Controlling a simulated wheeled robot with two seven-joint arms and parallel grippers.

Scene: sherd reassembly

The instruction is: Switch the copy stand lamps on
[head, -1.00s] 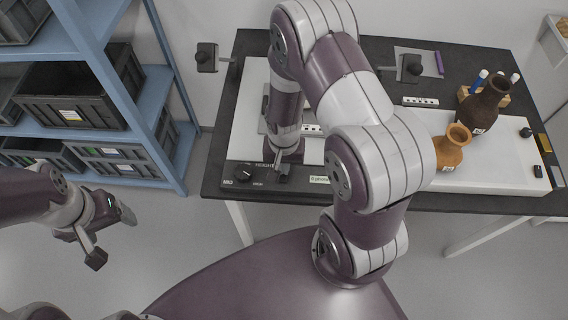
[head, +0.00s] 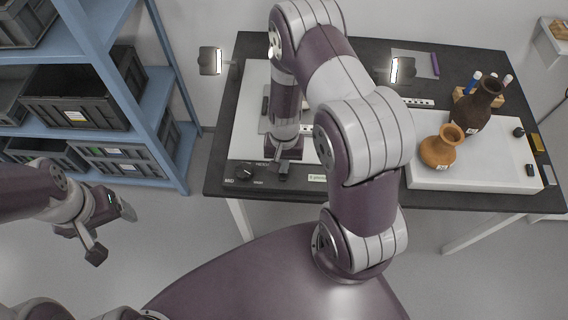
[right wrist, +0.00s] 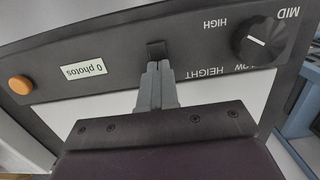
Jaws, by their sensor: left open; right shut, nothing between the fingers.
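The copy stand's left lamp (head: 209,61) and right lamp (head: 402,70) both glow white. The stand's dark front panel (right wrist: 118,57) carries a small black rocker switch (right wrist: 156,49), a round knob (right wrist: 259,40) marked HIGH, MID and LOW, and an orange button (right wrist: 20,85). My right gripper (right wrist: 156,68) is shut and empty, its fingertips at the near edge of the switch; whether they touch it I cannot tell. In the head view the right gripper (head: 283,174) is over the panel, right of the knob. My left gripper (head: 112,231) is open over the floor, away from the table.
A blue shelf (head: 165,150) with dark crates stands at left. My right arm hides part of the stand's middle.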

